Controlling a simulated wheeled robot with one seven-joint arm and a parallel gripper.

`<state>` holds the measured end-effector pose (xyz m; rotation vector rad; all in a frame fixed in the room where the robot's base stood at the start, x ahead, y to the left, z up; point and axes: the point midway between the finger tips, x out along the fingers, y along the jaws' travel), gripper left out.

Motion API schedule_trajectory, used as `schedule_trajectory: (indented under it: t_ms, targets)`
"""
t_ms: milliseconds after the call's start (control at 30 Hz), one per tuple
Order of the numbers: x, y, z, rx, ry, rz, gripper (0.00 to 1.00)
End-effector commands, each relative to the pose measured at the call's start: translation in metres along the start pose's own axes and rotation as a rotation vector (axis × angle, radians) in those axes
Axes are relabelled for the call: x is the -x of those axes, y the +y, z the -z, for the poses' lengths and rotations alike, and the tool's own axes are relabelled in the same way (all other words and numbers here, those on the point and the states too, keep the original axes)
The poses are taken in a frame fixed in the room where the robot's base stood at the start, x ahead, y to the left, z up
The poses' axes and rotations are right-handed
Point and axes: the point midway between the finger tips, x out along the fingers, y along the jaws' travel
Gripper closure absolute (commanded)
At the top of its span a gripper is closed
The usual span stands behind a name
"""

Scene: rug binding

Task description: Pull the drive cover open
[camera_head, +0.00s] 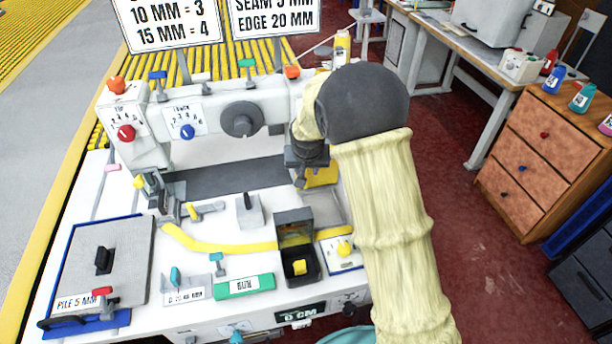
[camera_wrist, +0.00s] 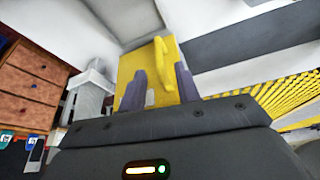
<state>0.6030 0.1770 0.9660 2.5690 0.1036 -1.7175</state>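The drive cover appears to be the yellow panel (camera_wrist: 134,66) with a raised yellow bar handle (camera_wrist: 164,62) in the wrist view. In the head view, a yellow part (camera_head: 322,177) shows at the right end of the white machine, partly hidden by my gripper (camera_head: 299,178) and arm. I cannot tell how far the cover stands open.
The white machine (camera_head: 215,110) with knobs stands behind a white table (camera_head: 190,320). A black open box (camera_head: 296,236), a green block (camera_head: 244,287) and a grey plate (camera_head: 128,245) lie on the table. A wooden drawer unit (camera_head: 545,150) stands at right, with red floor between.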

Motion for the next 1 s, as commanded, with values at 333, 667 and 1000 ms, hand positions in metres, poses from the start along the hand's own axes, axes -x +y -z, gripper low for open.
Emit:
schedule_trajectory:
  t_ms: [333,667,1000]
  targets:
    - [-0.053,0.000,0.000,0.001,-0.001,0.000,0.67]
    - [-0.062,0.000,0.000,0.000,0.001,0.001,0.67]
    - [-0.062,0.000,0.000,0.000,0.000,0.000,1.00]
